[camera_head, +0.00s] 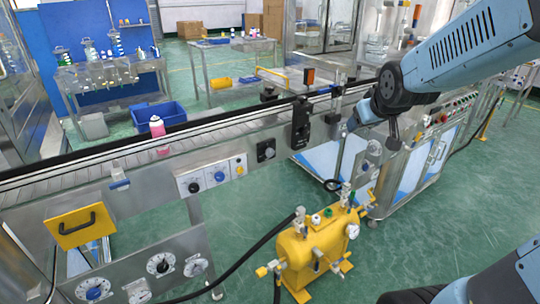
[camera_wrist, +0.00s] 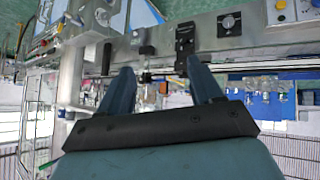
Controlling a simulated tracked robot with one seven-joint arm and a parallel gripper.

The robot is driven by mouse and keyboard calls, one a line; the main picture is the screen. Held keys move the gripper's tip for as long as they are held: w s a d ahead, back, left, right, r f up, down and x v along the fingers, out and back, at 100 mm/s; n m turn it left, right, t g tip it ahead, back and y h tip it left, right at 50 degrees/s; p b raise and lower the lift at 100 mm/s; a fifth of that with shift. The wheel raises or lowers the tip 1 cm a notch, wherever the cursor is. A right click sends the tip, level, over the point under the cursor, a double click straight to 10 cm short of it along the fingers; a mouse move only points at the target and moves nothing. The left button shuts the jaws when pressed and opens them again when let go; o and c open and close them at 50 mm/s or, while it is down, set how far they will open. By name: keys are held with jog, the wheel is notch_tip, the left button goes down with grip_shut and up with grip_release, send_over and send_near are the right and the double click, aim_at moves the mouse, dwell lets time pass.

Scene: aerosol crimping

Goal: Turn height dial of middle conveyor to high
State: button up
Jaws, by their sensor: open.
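The conveyor (camera_head: 130,157) crosses the head view from left to upper right. On its front side are a black dial on a square plate (camera_head: 265,150) and a white panel (camera_head: 207,185) with a black knob (camera_head: 194,187), a blue knob (camera_head: 219,176) and a yellow button. The dial plate also shows in the wrist view (camera_wrist: 229,24). Larger round scale dials (camera_head: 160,264) sit at lower left. I cannot tell which is the height dial. My gripper (camera_wrist: 159,76) is open and empty, apart from the dials, with the conveyor side beyond its fingers.
A black bracket (camera_head: 300,124) stands on the conveyor side, right of the square dial. A pink bottle (camera_head: 158,135) stands on the belt. A yellow tank (camera_head: 315,248) with valves and hoses stands on the floor in front.

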jog(key=w+a+f+n+t+y, duration=0.1)
jog(key=w+a+f+n+t, duration=0.15)
jog(key=w+f, duration=0.5)
jog(key=n+t+y, duration=0.3)
jog(key=n+y, duration=0.3)
jog(key=y, duration=0.3)
send_near(270, 153)
jog(key=x, duration=0.8)
jog(key=shift+w+f, duration=0.15)
jog(key=shift+w, duration=0.1)
jog(key=shift+c, duration=0.3)
